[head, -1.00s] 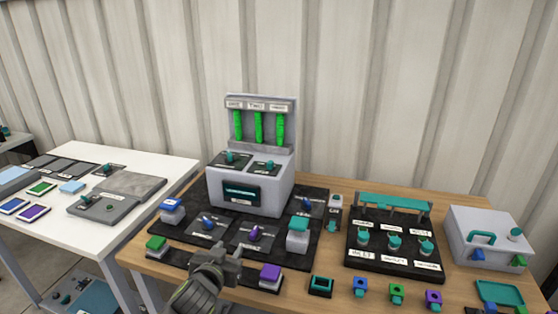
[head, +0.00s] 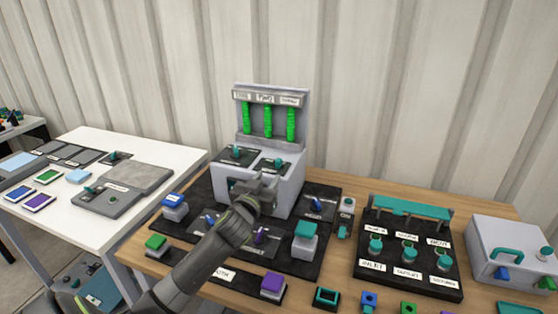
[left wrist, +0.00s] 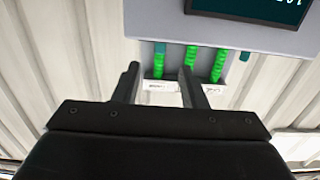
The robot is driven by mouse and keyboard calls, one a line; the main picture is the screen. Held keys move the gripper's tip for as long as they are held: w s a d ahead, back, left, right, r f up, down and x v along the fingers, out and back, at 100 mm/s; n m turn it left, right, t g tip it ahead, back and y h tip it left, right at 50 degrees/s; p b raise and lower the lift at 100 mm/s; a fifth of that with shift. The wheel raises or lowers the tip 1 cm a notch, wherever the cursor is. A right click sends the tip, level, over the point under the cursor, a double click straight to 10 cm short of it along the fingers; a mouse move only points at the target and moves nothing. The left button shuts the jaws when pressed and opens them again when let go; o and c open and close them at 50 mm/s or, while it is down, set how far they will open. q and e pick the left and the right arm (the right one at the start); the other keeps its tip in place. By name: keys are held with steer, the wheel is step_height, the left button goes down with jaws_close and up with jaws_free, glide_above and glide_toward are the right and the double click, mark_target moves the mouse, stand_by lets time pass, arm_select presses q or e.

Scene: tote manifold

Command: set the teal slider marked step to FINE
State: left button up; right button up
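The grey console (head: 292,196) stands on the black mat. Two small teal controls sit on its sloped top, a left one (head: 236,152) and a right one (head: 278,162), each on a dark plate. Their labels are too small to read, so I cannot tell which is marked step. My left gripper (head: 266,184) is in front of the console, below these controls, and covers part of its screen. In the left wrist view its two fingers (left wrist: 160,88) are apart with nothing between them. Two teal bits show beside the green bars there. My right gripper is out of view.
Three green bars (head: 267,121) stand on the console's upright back. A teal-topped block (head: 305,229) and a small grey unit with teal parts (head: 345,216) are to the right. Several teal knobs sit on a black panel (head: 385,281) further right. A white table (head: 150,146) is at left.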

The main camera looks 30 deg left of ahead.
mark_target(277, 164)
arm_select(q)
steer(key=p+x, duration=0.1)
steer(key=x, duration=0.9)
steer(key=shift+w+d, duration=0.1)
jaws_close()
